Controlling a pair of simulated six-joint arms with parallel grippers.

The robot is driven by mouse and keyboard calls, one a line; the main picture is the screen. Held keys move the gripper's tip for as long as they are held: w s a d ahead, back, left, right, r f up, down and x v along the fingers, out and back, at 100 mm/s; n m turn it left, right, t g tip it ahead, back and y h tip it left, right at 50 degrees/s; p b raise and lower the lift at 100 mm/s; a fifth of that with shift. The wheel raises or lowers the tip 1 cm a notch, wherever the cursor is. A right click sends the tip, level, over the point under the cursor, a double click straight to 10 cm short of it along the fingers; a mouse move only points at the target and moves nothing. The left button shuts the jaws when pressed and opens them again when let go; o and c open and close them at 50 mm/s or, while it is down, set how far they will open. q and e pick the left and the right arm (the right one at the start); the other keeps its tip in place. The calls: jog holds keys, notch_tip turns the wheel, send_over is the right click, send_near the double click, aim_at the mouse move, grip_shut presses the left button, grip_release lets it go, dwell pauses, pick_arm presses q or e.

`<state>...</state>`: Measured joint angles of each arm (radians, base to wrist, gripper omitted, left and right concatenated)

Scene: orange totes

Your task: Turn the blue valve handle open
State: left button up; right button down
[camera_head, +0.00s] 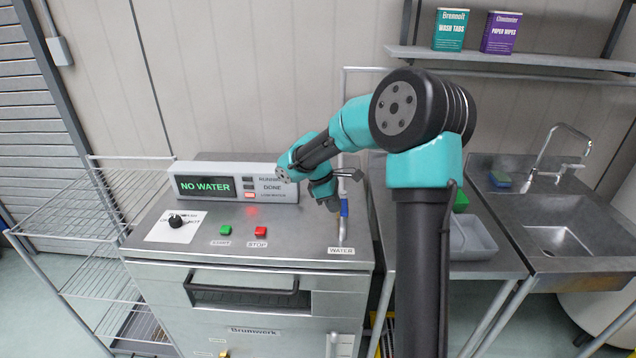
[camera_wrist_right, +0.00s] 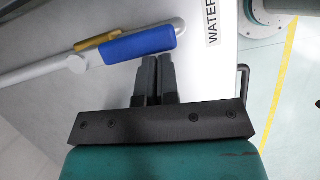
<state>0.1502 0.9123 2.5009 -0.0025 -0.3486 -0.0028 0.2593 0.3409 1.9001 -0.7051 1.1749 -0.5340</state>
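The blue valve handle (camera_head: 344,207) sits on the thin upright water pipe (camera_head: 342,232) at the right of the steel machine, above the WATER label (camera_head: 341,251). In the right wrist view the blue handle (camera_wrist_right: 140,43) lies along the grey pipe (camera_wrist_right: 35,73), with a yellow piece (camera_wrist_right: 97,42) beside it. My right gripper (camera_head: 352,174) is close to the handle in the head view. In the wrist view its two dark fingers (camera_wrist_right: 156,62) are close together, with their tips at the handle's edge and nothing seen between them. Contact cannot be told. My left gripper is not in view.
The machine panel (camera_head: 235,182) reads NO WATER. Green (camera_head: 225,230) and red (camera_head: 261,231) buttons and a black knob (camera_head: 176,221) are on its top. A wire rack (camera_head: 75,205) stands left; a grey tray (camera_head: 470,236) and sink (camera_head: 563,232) are right.

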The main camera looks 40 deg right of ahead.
jog(key=w+a+r, duration=0.5)
jog(key=r, duration=0.4)
jog(key=shift+w+a+r, duration=0.15)
jog(key=shift+w+a, duration=0.1)
dwell(0.4)
